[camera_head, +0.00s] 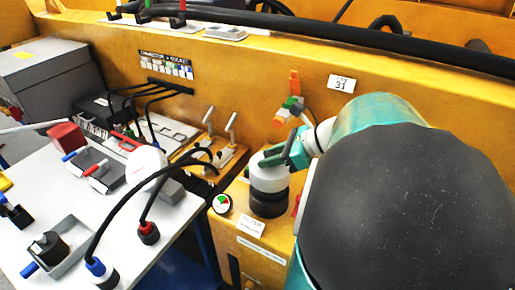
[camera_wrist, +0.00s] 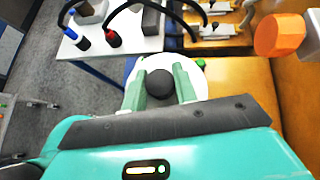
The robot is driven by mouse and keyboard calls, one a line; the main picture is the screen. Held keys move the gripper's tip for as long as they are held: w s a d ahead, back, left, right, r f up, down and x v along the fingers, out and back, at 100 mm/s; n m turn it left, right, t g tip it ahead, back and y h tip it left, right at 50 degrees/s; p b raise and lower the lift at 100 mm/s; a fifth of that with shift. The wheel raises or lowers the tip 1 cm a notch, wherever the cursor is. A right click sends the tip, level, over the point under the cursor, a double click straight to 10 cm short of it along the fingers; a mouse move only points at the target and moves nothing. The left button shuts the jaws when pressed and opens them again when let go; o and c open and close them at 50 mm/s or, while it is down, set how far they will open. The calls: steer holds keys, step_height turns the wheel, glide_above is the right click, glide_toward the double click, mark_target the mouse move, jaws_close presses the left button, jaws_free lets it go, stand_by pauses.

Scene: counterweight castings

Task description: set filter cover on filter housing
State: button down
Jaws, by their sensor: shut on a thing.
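The filter cover (camera_head: 269,178) is a white round cap with a dark knob, seen from above in the wrist view (camera_wrist: 197,78). My gripper (camera_head: 284,156) is shut on its knob, with green fingers on both sides of it in the wrist view (camera_wrist: 159,82). The filter housing (camera_head: 269,203) is a black cylinder standing upright on the yellow casting. The cover is directly above it and looks in line, with little or no gap. I cannot tell whether it is fully seated. The cover hides the housing in the wrist view.
An orange and green fitting (camera_head: 290,106) stands out just behind the cover. A white bench (camera_head: 185,222) on the left carries cables, plugs and a grey tray (camera_head: 73,234). Levers (camera_head: 209,115) stand on a wooden block behind. A round green-red badge (camera_head: 222,204) is beside the housing.

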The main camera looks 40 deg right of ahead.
steer(key=shift+f, duration=2)
steer(key=c, duration=1)
jaws_free()
steer(key=v, duration=1.3)
steer(key=shift+s+d+r, duration=0.15)
steer(key=shift+s+d, duration=0.05)
steer(key=shift+s, duration=0.15)
